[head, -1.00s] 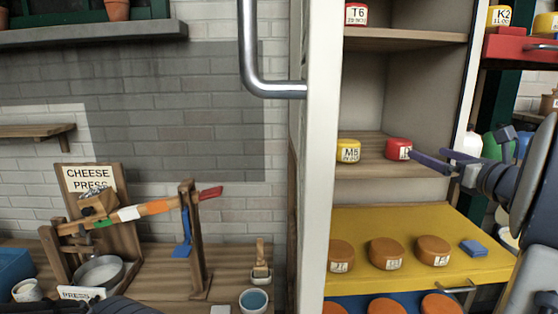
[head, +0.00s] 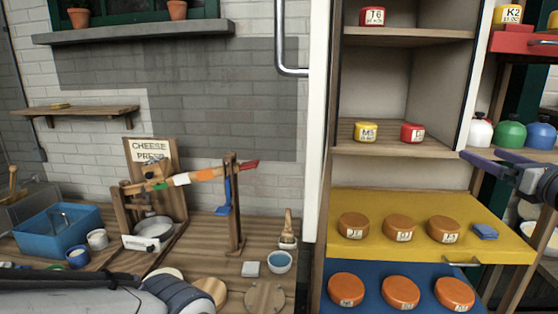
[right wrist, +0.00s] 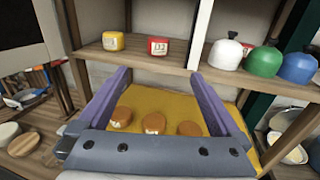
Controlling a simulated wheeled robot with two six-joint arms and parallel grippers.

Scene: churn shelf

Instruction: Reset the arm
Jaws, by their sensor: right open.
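My right gripper (head: 482,158) is at the right edge of the head view. Its purple fingers are spread and empty, apart from the shelf. In the right wrist view the open fingers (right wrist: 158,77) frame the yellow board below the shelf. A red cheese (head: 412,132) stands on the middle shelf beside a yellow cheese (head: 366,131); both also show in the right wrist view, the red one (right wrist: 157,47) just beyond the fingers. Part of my left arm shows at the lower left of the head view, but its gripper is out of frame.
The yellow board (head: 480,258) holds three orange cheeses and a blue block (head: 485,232). More orange cheeses lie on a blue board (head: 371,302) below. A cheese press (head: 232,205) and blue bin (head: 45,238) are left.

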